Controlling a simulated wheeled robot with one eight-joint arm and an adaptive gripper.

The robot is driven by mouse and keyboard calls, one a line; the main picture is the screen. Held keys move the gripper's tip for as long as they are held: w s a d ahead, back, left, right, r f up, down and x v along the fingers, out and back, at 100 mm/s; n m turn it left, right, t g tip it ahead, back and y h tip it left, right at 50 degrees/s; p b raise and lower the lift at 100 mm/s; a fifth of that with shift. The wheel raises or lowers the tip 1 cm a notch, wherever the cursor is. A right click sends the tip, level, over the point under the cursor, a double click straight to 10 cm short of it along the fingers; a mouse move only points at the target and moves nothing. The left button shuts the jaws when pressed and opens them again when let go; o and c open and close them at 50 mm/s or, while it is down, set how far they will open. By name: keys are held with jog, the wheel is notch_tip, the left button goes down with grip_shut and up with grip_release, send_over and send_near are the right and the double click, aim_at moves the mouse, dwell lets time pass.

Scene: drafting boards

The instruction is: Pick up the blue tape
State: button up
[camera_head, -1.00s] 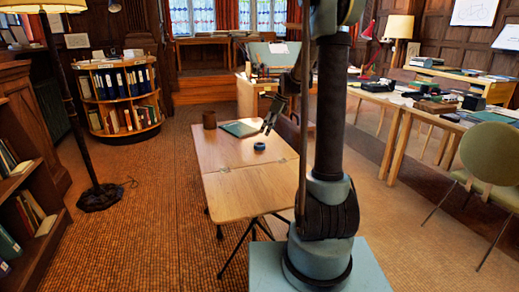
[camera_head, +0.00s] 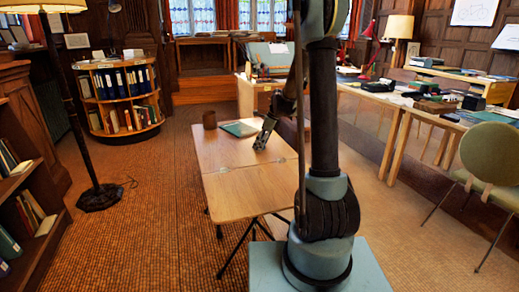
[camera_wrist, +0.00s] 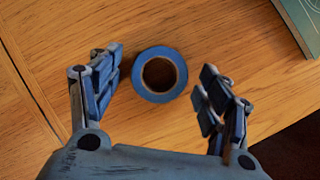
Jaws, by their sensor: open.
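The blue tape (camera_wrist: 138,75) is a roll with a dark round hole, lying flat on the wooden table (camera_head: 240,190). In the wrist view it sits between and slightly beyond the two fingers of my gripper (camera_wrist: 161,92), nearer the left finger, with a gap on each side. My gripper is open and empty. In the head view my gripper (camera_head: 262,142) is low over the table and the tape is hidden behind it.
A green book or folder (camera_head: 240,128) lies near the far edge of the table, and its corner shows in the wrist view (camera_wrist: 303,22). A dark brown cup (camera_head: 209,120) stands at the far left corner. The near half of the table is bare.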

jog(key=c, duration=1)
